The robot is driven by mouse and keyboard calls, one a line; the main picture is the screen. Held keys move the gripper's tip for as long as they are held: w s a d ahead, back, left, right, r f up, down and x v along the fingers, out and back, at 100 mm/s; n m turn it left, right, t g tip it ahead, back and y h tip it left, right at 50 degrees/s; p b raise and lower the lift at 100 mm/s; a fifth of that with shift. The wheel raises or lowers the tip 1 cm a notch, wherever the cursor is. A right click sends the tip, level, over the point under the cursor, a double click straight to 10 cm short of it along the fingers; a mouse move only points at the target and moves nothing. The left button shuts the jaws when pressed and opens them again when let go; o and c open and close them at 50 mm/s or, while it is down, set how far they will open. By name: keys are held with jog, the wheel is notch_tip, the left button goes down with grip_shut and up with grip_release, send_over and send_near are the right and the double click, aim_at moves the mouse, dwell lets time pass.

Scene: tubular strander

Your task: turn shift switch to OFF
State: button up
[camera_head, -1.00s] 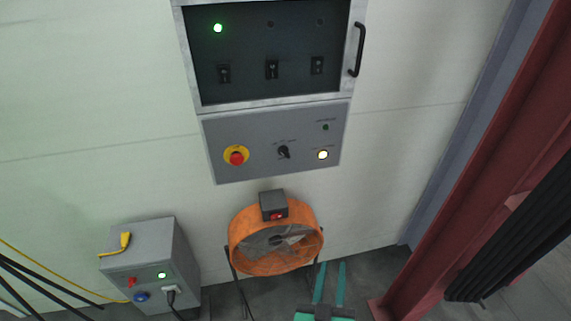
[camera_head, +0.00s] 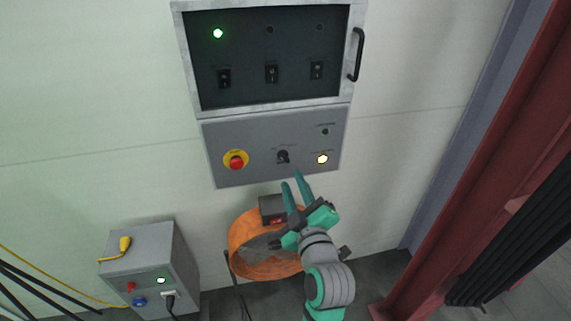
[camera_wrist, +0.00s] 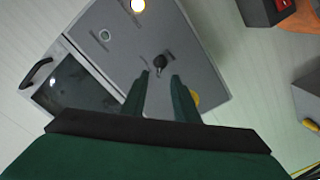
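The shift switch is most likely the black rotary knob (camera_head: 283,157) in the middle of the grey control panel (camera_head: 225,134); its labels are too small to read. The knob (camera_wrist: 160,63) also shows in the wrist view, just beyond my fingertips. My gripper (camera_head: 294,178) is just below and in front of the panel, pointing up at the knob. In the wrist view my gripper (camera_wrist: 160,77) has its two green fingers apart, with a gap between them and nothing held. The fingers look short of the knob, not around it.
A red emergency button (camera_head: 236,162) is left of the knob and a lit yellow-white button (camera_head: 322,159) right of it. A dark-windowed cabinet (camera_head: 270,105) with a black handle (camera_head: 357,55) is above. An orange fan (camera_head: 245,248) stands below. A grey box (camera_head: 140,262) is lower left, a red column (camera_head: 470,170) right.

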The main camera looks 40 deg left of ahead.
aim_at(284, 160)
jog(key=x, duration=0.8)
jog(key=shift+w+a, duration=0.25)
grip_shut()
